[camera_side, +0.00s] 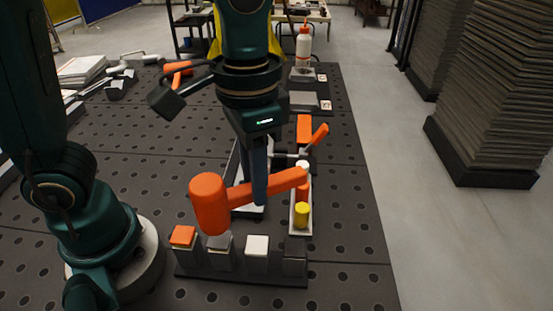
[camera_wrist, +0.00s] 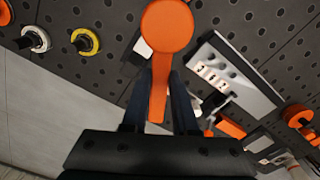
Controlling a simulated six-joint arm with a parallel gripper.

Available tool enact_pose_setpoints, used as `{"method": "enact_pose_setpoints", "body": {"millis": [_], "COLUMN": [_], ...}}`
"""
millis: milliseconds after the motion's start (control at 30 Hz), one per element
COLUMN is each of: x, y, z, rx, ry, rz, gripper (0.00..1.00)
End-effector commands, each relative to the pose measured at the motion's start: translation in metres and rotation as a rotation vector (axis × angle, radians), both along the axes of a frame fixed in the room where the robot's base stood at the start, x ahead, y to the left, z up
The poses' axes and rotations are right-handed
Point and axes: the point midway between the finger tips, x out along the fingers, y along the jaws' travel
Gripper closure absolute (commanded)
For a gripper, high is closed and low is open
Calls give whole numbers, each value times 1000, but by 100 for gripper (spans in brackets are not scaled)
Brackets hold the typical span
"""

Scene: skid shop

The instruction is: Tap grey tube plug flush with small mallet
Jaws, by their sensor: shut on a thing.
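The small orange mallet (camera_side: 210,205) is held in my gripper (camera_side: 260,190), which is shut on its handle. The head hangs to the left of the fingers in the side view, and the handle runs right. In the wrist view, the mallet head (camera_wrist: 167,27) is beyond the fingertips of my gripper (camera_wrist: 158,85). The grey plug (camera_side: 220,243) is on the second block from the left in the front row, just below the mallet head. The head partly covers it, so I cannot tell whether they touch or how far the plug stands up.
Neighbouring blocks carry an orange plug (camera_side: 183,236) and a white plug (camera_side: 257,245); a dark block (camera_side: 294,258) ends the row. A narrow pale tray with a yellow plug (camera_side: 302,213) lies behind. A bottle (camera_side: 303,48) stands at the far end.

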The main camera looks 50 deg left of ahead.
Motion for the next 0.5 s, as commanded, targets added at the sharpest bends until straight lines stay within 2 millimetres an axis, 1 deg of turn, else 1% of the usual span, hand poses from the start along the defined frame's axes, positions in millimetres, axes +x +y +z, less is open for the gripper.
{"method": "enact_pose_setpoints", "body": {"millis": [167,500], "x": [-2,0], "y": [1,0], "z": [-36,-31], "rx": [4,-1], "ry": [9,-2], "rz": [0,0], "gripper": [100,100]}}
